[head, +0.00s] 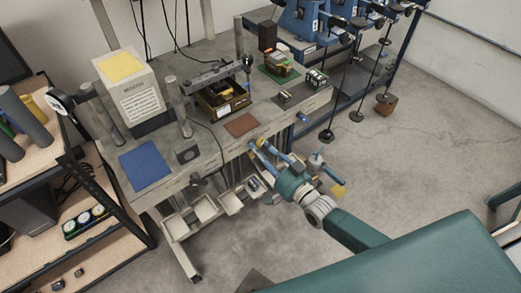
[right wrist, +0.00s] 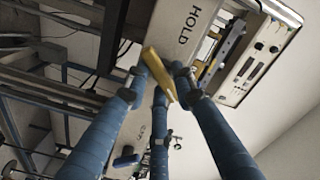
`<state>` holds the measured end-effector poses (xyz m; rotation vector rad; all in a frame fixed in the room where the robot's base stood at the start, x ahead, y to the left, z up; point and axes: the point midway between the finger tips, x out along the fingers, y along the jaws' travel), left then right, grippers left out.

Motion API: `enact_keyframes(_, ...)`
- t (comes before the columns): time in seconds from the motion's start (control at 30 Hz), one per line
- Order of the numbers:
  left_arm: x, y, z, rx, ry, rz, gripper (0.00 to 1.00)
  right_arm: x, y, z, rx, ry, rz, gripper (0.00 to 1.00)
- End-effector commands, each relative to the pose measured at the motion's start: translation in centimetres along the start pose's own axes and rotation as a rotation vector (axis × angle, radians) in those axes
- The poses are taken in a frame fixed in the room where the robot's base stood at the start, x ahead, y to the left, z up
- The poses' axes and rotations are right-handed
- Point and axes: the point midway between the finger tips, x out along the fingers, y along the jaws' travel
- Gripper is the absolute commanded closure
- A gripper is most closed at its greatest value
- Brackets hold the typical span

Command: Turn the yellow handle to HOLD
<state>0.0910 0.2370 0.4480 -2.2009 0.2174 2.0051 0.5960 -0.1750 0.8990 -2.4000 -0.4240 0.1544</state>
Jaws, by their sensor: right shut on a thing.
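The yellow handle (right wrist: 157,68) shows in the right wrist view as a short slanted bar between the blue fingers of my right gripper (right wrist: 160,75). The fingers are shut on it. The black word HOLD (right wrist: 187,25) is printed on a pale panel above and right of the handle, upright to neither picture edge. A second, smaller label (right wrist: 140,132) lies below the handle and is too small to read. In the head view my right gripper (head: 260,149) is at the front edge of the workbench and its fingers mostly hide the handle. My left gripper is not in view.
The grey workbench (head: 212,150) carries a box with a yellow top (head: 122,67), a blue mat (head: 145,164), a brown mat (head: 240,125) and a black device (head: 222,100). The floor right of the bench is mostly clear.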

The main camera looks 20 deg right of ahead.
Motion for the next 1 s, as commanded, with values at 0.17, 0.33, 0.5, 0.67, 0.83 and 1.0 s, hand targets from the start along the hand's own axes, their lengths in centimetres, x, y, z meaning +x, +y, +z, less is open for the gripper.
enact_keyframes(0.17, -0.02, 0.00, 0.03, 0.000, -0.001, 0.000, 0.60, -0.10, 0.25, 0.07, -0.118, -0.004, 0.006, 1.00)
enact_keyframes(0.33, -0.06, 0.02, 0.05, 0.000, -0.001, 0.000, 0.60, -0.12, 0.24, 0.02, -0.272, -0.005, 0.007, 1.00)
enact_keyframes(0.5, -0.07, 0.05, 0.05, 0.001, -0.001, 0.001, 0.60, -0.15, 0.24, -0.06, -0.434, -0.005, 0.007, 1.00)
enact_keyframes(0.67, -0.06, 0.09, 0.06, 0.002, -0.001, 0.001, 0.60, -0.14, 0.19, -0.15, -0.586, -0.005, 0.007, 1.00)
enact_keyframes(0.83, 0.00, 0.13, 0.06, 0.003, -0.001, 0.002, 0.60, -0.12, 0.13, -0.23, -0.749, -0.005, 0.007, 1.00)
enact_keyframes(1.0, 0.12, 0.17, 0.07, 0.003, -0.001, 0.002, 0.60, -0.14, 0.08, -0.23, -0.910, -0.007, 0.007, 1.00)
